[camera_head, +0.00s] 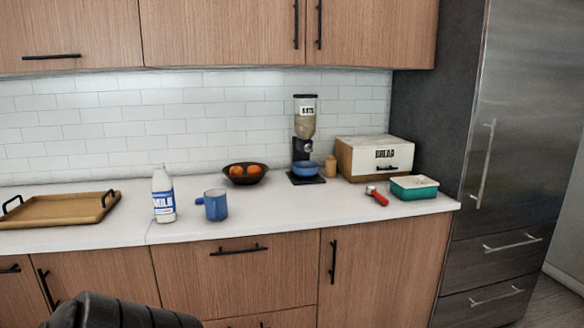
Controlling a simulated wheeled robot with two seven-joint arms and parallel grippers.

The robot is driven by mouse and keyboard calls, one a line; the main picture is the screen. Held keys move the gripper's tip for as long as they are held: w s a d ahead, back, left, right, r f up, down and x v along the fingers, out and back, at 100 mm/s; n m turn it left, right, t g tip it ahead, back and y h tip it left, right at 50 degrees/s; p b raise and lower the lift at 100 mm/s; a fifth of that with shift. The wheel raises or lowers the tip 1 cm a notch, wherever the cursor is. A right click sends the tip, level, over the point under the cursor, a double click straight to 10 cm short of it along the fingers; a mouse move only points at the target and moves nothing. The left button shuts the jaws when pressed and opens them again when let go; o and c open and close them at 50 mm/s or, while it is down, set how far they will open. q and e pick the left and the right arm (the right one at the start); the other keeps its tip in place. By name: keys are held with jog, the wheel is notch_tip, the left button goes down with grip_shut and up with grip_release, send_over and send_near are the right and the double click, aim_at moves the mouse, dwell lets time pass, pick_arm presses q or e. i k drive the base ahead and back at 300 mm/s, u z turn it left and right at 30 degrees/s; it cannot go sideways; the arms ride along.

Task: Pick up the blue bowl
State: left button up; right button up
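The blue bowl (303,169) sits on the black base of the oat dispenser (305,130), under its spout, on the white counter (268,208). It is small and upright; whether anything is in it is too small to tell. A dark part of my own body shows at the bottom left, well below the counter top and far from the bowl. Neither of my gripper's fingers can be seen in this view.
Left of the bowl are a dark bowl of oranges (245,174), a blue mug (213,205), a milk bottle (163,194) and a wooden tray (60,211). Right are a bread box (374,158), a teal container (413,187) and a red-handled tool (376,196). The counter in front is clear.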

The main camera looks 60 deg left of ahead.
aim_at(304, 170)
jog(key=u, duration=0.8)
jog(key=i, duration=1.5)
jog(key=u, duration=1.4)
